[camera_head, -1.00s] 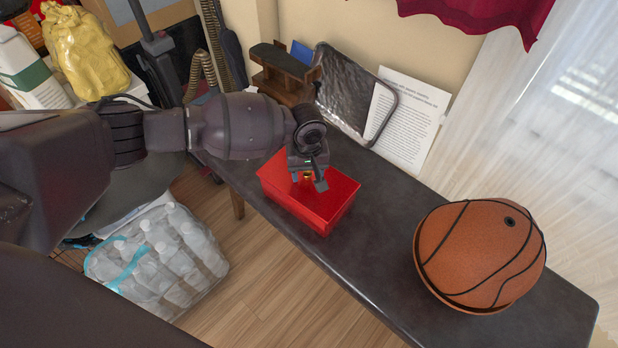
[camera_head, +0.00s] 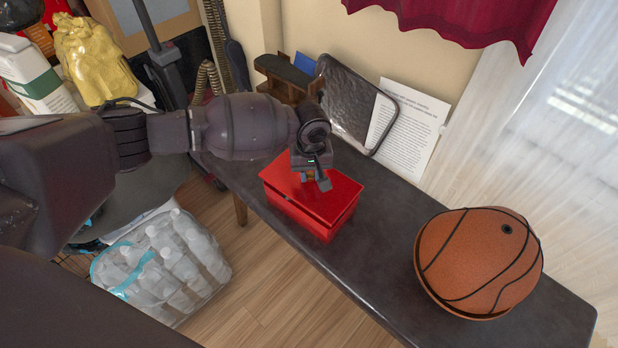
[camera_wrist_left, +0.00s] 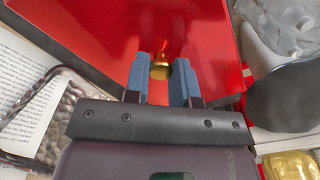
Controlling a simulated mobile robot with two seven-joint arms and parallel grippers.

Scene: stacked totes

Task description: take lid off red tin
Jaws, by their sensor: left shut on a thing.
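The red tin (camera_head: 318,228) stands on the dark bench in the head view. Its flat red lid (camera_head: 342,199) sits slightly raised and tilted, with a dark gap between lid and tin along the front left side. My left gripper (camera_head: 317,181) is above the lid, shut on its small gold knob. In the left wrist view the fingers (camera_wrist_left: 160,82) stand on either side of the gold knob (camera_wrist_left: 160,67), and the red lid (camera_wrist_left: 205,28) fills the upper middle. The tin's inside is hidden. My right gripper is not in view.
A basketball (camera_head: 478,262) rests at the bench's right end. A dark framed panel (camera_head: 350,105), a printed sheet (camera_head: 408,130) and a wooden rack (camera_head: 285,80) stand behind the tin. Bagged bottles (camera_head: 165,265) are on the floor at left. The bench (camera_head: 385,225) is clear between tin and ball.

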